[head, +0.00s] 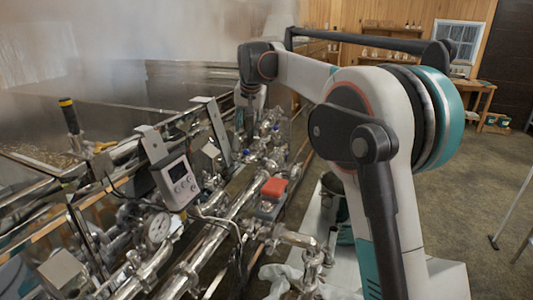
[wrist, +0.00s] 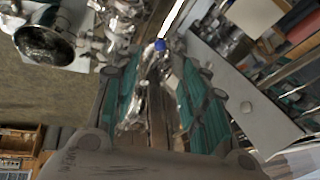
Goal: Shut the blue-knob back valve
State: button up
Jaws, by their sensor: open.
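The blue knob (wrist: 160,45) shows in the wrist view just beyond and between my fingertips, near the top middle. It sits among shiny metal pipes and fittings, and I cannot tell how far it is from the fingers. My gripper (wrist: 156,62) is open, with its two teal-padded fingers on either side of the pipework and nothing held. In the head view my gripper (head: 246,118) points down over the far end of the pipes. Small blue spots show beside it there, but they are too small to tell which is the back valve's knob.
Metal pipes (head: 222,228) run along the evaporator's near side. A grey meter (head: 178,182), a round gauge (head: 158,228) and a red-topped box (head: 273,188) crowd them. Steam hangs over the pan at left. Open floor (head: 480,190) lies to the right.

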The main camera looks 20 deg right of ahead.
jog(key=s+d+f+n+b, duration=0.1)
jog(key=s+b, duration=0.3)
jog(key=s, duration=1.3)
jog(key=shift+d+f+n+t+b, duration=0.3)
jog(key=shift+d+f+n+b, duration=0.1)
jog(key=shift+f+n, duration=0.15)
jog(key=shift+w, duration=0.15)
jog(key=c, duration=0.6)
jog(key=w+n+y+p, duration=0.1)
jog(key=w+n+p, duration=0.1)
jog(key=w+p, duration=0.1)
jog(key=w+n+y+p, duration=0.1)
jog(key=w+n+p, duration=0.1)
jog(key=w, duration=0.3)
jog(key=w+n+y+p, duration=0.1)
jog(key=w+n+p, duration=0.1)
jog(key=w+p, duration=0.3)
jog(key=shift+r, duration=0.4)
grip_shut()
jog(key=n+y+p, duration=0.3)
jog(key=n+p, duration=0.3)
jog(key=p, duration=0.1)
send_near(241, 143)
jog(key=s+r, duration=0.2)
jog(key=s, duration=0.1)
jog(key=shift+p+x, duration=1)
jog(key=shift+x, duration=4.45)
